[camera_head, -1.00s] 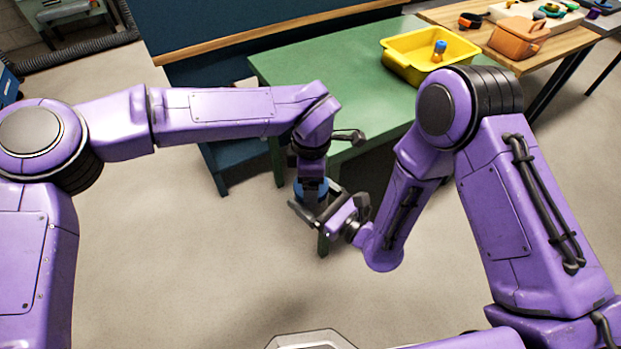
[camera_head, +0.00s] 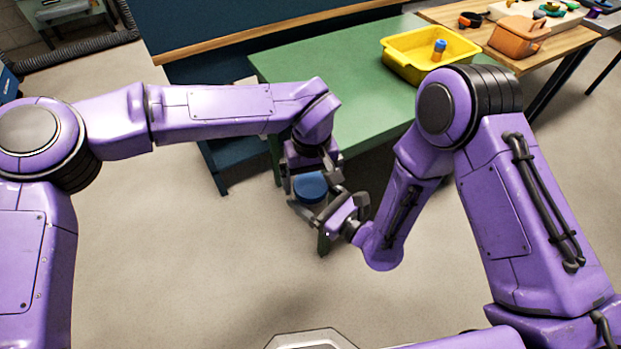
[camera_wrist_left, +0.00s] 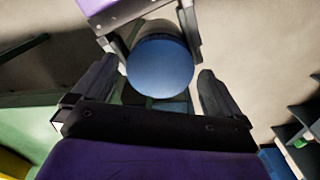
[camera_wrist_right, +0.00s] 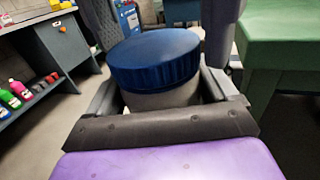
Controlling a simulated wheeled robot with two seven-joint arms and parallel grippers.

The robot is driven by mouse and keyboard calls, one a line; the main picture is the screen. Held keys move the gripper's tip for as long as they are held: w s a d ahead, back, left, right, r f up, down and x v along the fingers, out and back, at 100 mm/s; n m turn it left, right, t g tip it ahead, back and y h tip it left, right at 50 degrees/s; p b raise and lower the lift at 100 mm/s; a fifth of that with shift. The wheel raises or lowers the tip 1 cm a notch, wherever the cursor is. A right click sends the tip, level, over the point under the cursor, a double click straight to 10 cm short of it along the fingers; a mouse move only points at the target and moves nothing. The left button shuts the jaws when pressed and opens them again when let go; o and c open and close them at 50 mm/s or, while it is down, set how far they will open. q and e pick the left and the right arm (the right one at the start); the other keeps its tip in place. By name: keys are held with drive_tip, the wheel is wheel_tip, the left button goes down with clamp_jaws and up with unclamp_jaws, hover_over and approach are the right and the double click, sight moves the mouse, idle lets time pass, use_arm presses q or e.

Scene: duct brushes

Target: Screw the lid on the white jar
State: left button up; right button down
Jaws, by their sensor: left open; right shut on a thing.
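The white jar (camera_wrist_right: 165,99) stands upright between the fingers of my right gripper (camera_head: 325,210), which is shut on it. The blue ribbed lid (camera_wrist_right: 155,60) sits level on top of the jar. The lid also shows in the head view (camera_head: 309,187) and from above in the left wrist view (camera_wrist_left: 160,66). My left gripper (camera_wrist_left: 158,88) is open, its fingers apart on either side of the lid with visible gaps. The threads are hidden, so I cannot tell how tight the lid is.
A green table (camera_head: 350,85) stands behind the grippers. On it is a yellow bin (camera_head: 405,70) with a blue-topped orange item (camera_head: 438,50). A wooden bench (camera_head: 560,45) at the upper right holds an orange bag (camera_head: 518,38). The floor in front is clear.

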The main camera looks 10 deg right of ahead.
use_arm(q)
wheel_tip(320, 180, up, 4)
drive_tip(key=shift+r, duration=0.1)
drive_tip(key=shift+c, duration=0.8)
drive_tip(key=shift+w+r, duration=0.25)
drive_tip(key=shift+r, duration=0.3)
drive_tip(key=n, duration=0.2)
drive_tip(key=r+n, duration=0.1)
drive_tip(key=n, duration=0.1)
drive_tip(key=shift+r+n, duration=0.15)
drive_tip(key=shift+n, duration=0.25)
drive_tip(key=n, duration=0.3)
drive_tip(key=shift+r, duration=0.2)
drive_tip(key=n, duration=0.6)
drive_tip(key=shift+r+n, duration=0.2)
drive_tip(key=shift+n, duration=0.1)
drive_tip(key=n, duration=0.6)
drive_tip(key=shift+s, duration=0.15)
drive_tip(key=n, duration=0.5)
drive_tip(key=shift+s, duration=0.1)
